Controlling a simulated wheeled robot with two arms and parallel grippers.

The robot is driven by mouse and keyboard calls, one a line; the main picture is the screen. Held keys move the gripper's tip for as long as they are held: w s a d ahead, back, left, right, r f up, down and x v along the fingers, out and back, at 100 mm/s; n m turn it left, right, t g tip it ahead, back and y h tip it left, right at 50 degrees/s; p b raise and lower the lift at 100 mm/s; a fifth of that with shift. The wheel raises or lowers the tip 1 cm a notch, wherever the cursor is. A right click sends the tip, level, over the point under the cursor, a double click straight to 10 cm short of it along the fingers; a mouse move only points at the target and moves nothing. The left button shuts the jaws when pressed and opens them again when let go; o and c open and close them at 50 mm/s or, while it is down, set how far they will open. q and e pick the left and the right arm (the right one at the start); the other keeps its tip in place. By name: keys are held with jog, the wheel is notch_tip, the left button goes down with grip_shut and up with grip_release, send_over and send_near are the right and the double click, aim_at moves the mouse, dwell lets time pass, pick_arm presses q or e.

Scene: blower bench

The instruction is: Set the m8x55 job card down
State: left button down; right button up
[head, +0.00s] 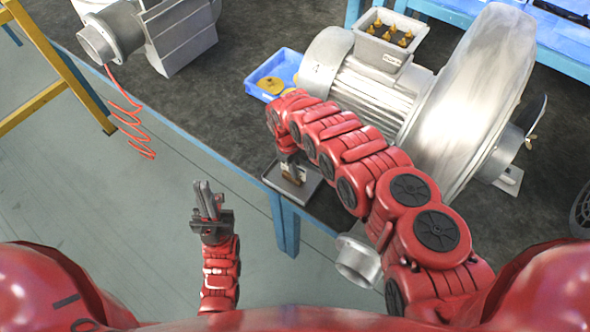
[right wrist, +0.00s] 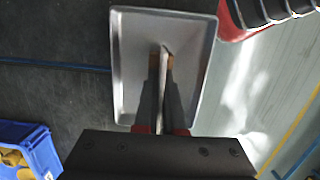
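The job card (right wrist: 163,85) shows in the right wrist view as a thin pale edge, standing upright between the fingers of my right gripper (right wrist: 162,75). The gripper is shut on it. Its printing cannot be read from here. The card and fingertips are over a shallow grey tray (right wrist: 128,60); whether the card touches the tray floor cannot be told. In the head view my right gripper (head: 291,168) points down at the same tray (head: 309,190), partly hidden by my arm. My left gripper (head: 208,196) is away to the left over the floor, seemingly empty; its finger gap is unclear.
The tray sits at the corner of a dark bench with a blue edge (head: 230,165). A large blower with a motor (head: 372,92) stands behind my right arm. A blue bin (head: 285,63) with yellow parts is beyond the tray.

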jog(key=o, duration=0.3)
jog(key=shift+r, duration=0.15)
jog(key=shift+w+r, duration=0.1)
jog(key=shift+r, duration=0.35)
jog(key=r+b, duration=0.1)
jog(key=r, duration=0.2)
jog(key=a+r+b, duration=0.1)
jog(key=r, duration=0.2)
jog(key=r+b, duration=0.1)
jog(key=r, duration=0.3)
jog(key=shift+w+a, duration=0.15)
jog(key=shift+w, duration=0.25)
jog(key=shift+a+r+b, duration=0.1)
jog(key=shift+r+b, duration=0.25)
jog(key=shift+r, duration=0.15)
